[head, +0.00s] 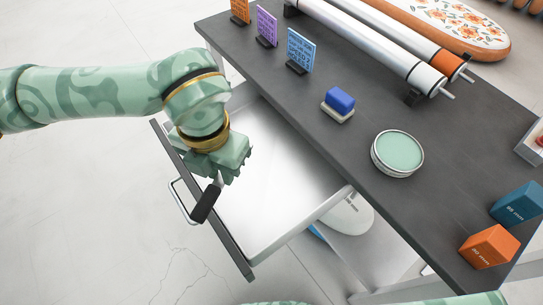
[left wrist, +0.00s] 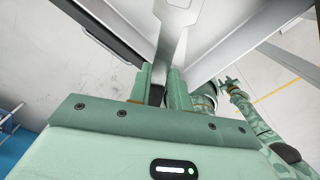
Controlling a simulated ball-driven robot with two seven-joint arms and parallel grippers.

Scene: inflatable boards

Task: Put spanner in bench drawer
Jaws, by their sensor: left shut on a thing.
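My left gripper (head: 222,172) is shut on the spanner and holds it over the open bench drawer (head: 280,165). In the head view the spanner's black handle (head: 205,203) sticks out below the fingers, near the drawer front. In the left wrist view its silver part (left wrist: 174,38) extends ahead of the fingers (left wrist: 158,90). The rest is hidden by the gripper. The drawer is pulled out, and its pale inside looks empty where it shows. My right gripper (left wrist: 229,82) is small in the left wrist view, its fingers apart, with nothing visible between them.
The dark bench top (head: 330,140) holds a round green tin (head: 398,153), a blue-topped block (head: 340,101), several upright cards, silver rolls (head: 365,45), and blue (head: 518,204) and orange boxes (head: 489,247). The drawer front has a bar handle (head: 181,203). Floor left of the drawer is clear.

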